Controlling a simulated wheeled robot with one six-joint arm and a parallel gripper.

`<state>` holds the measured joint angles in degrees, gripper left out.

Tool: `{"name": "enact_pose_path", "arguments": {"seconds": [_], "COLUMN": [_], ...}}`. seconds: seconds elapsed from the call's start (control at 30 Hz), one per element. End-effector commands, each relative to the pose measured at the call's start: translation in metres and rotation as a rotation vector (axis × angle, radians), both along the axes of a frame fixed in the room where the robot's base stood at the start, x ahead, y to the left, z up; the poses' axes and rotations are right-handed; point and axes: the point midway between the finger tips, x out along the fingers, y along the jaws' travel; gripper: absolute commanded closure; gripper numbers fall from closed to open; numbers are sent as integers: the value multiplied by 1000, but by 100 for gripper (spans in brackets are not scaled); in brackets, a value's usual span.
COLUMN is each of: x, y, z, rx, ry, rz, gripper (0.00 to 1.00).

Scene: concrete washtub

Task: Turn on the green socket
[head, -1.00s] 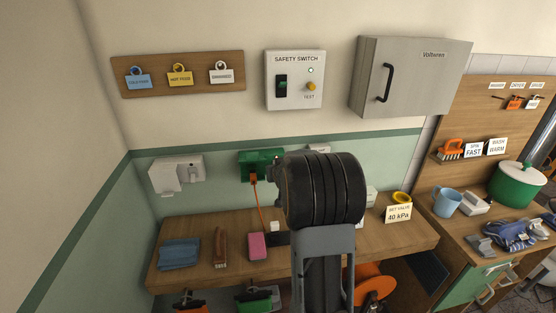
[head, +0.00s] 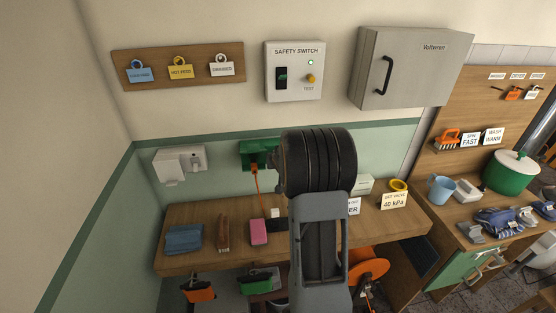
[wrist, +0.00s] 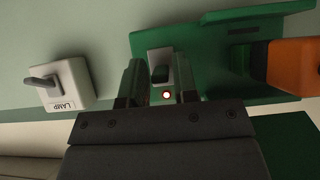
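The green socket (head: 252,155) is on the wall above the wooden bench, partly hidden by my arm in the head view. In the wrist view, the green socket (wrist: 225,20) fills the upper middle. Its light grey switch with a dark rocker (wrist: 160,70) sits between the two fingers of my gripper (wrist: 160,82). An orange plug (wrist: 292,67) is at the right in the wrist view. My gripper is hidden in the head view.
A white LAMP switch (wrist: 58,84) is close by on the left in the wrist view. A white wall fixture (head: 180,164) is left of the socket. The safety switch box (head: 295,71) and a grey cabinet (head: 410,67) hang above. An orange cord (head: 259,195) hangs below.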

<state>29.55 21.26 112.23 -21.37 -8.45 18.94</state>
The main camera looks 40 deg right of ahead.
Motion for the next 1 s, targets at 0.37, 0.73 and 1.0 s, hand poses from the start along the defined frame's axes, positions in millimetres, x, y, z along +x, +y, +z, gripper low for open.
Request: {"name": "enact_pose_path", "arguments": {"seconds": [0.37, 0.73, 1.0], "x": [0, -36, -75], "y": [0, 17, 36], "z": [0, 33, 64], "rx": [0, -3, -1], "ry": [0, -3, -2], "rz": [0, 0, -1], "gripper": [57, 57, 57]}}
